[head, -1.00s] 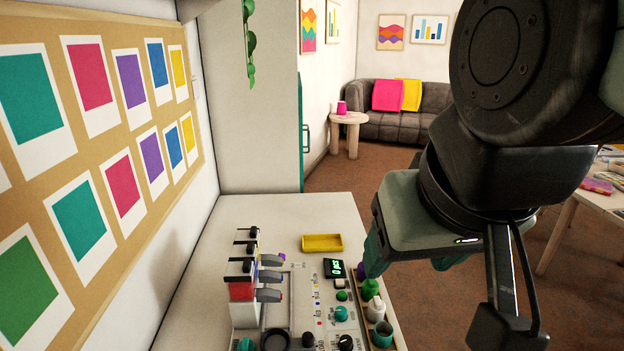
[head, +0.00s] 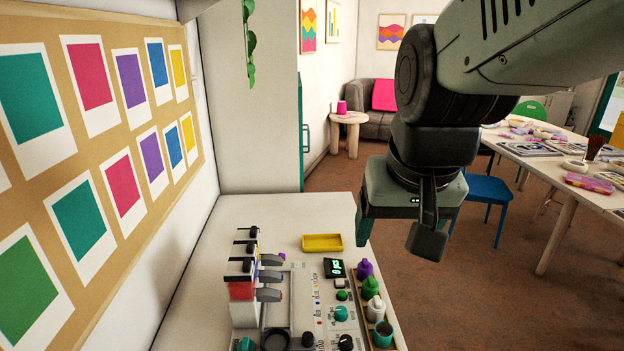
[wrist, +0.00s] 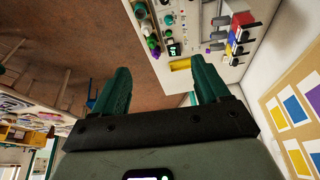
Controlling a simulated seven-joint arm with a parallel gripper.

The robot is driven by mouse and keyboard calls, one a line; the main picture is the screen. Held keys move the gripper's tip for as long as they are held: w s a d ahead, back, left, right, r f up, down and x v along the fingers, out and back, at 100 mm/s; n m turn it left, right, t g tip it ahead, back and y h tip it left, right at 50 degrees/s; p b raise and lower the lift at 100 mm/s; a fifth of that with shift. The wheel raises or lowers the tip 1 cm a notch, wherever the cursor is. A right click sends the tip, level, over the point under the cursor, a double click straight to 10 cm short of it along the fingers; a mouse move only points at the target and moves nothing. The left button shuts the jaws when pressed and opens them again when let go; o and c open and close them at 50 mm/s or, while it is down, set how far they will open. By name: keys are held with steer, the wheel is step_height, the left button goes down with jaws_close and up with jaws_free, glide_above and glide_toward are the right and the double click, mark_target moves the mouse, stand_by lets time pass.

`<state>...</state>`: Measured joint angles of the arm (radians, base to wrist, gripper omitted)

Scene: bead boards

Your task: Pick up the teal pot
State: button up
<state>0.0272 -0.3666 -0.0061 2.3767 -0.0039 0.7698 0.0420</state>
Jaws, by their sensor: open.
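The teal pot (head: 382,334) stands upright at the near end of a row of small pots on the right edge of the machine, in the head view. My gripper (wrist: 160,85) is open in the wrist view, with its two teal fingers apart and nothing between them. In the head view a teal finger (head: 364,226) hangs above and beyond the row, farther back than the teal pot. The other finger is mostly hidden behind my wrist there. The pots look small at the top of the wrist view.
In the same row stand a white pot (head: 376,309), a green pot (head: 370,287) and a purple pot (head: 364,269). A yellow tray (head: 322,243) lies behind the machine. The bench beside the tray is bare.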

steer(key=w+d+f+m+g, duration=0.2)
steer(key=w+d+f, duration=0.1)
steer(key=w+f, duration=0.55)
steer(key=m+g, duration=0.1)
steer(key=g, duration=0.1)
glide_toward(384, 330)
steer(key=shift+s+f+m, duration=0.4)
steer(key=shift+s+f, duration=0.3)
steer(key=shift+s, duration=0.25)
steer(key=shift+w+a+f, duration=0.1)
steer(key=shift+a+f, duration=0.05)
steer(key=shift+f, duration=1.4)
steer(key=shift+w+a+f, duration=0.15)
steer(key=shift+f, duration=1.4)
steer(key=shift+c, duration=0.2)
